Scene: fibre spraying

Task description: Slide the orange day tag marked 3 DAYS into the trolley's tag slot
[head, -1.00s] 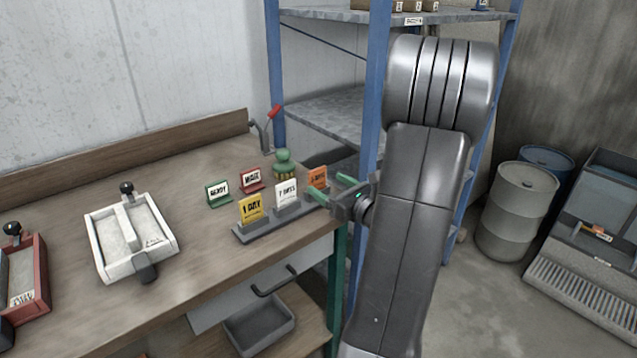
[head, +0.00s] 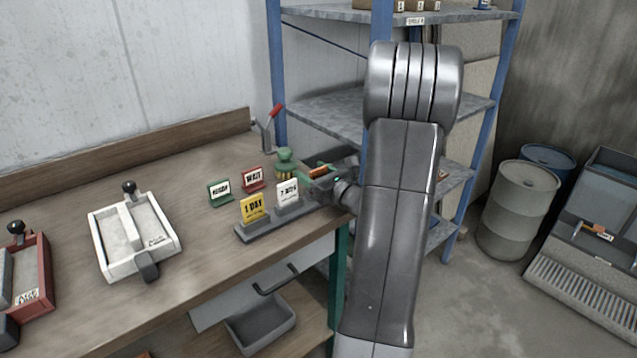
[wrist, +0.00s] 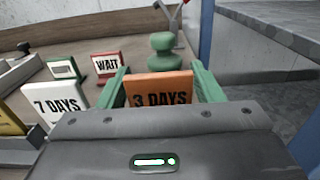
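The orange 3 DAYS tag (wrist: 158,92) stands upright in the wrist view, between the two green fingers of my gripper (wrist: 160,80). The fingers are spread to either side of it, with a slight gap seen at the right. In the head view the gripper (head: 312,176) is at the right end of the tag holder (head: 268,228), and only a strip of the orange tag (head: 320,170) shows. The lower part of the tag is hidden behind my gripper body. I cannot make out the trolley's tag slot.
The white 7 DAYS tag (head: 287,193) and yellow 1 DAY tag (head: 254,208) stand left in the holder. READY (head: 220,190) and WAIT (head: 252,178) signs and a green knobbed object (head: 284,160) are close behind. A blue-framed shelf (head: 382,130) rises beyond the bench.

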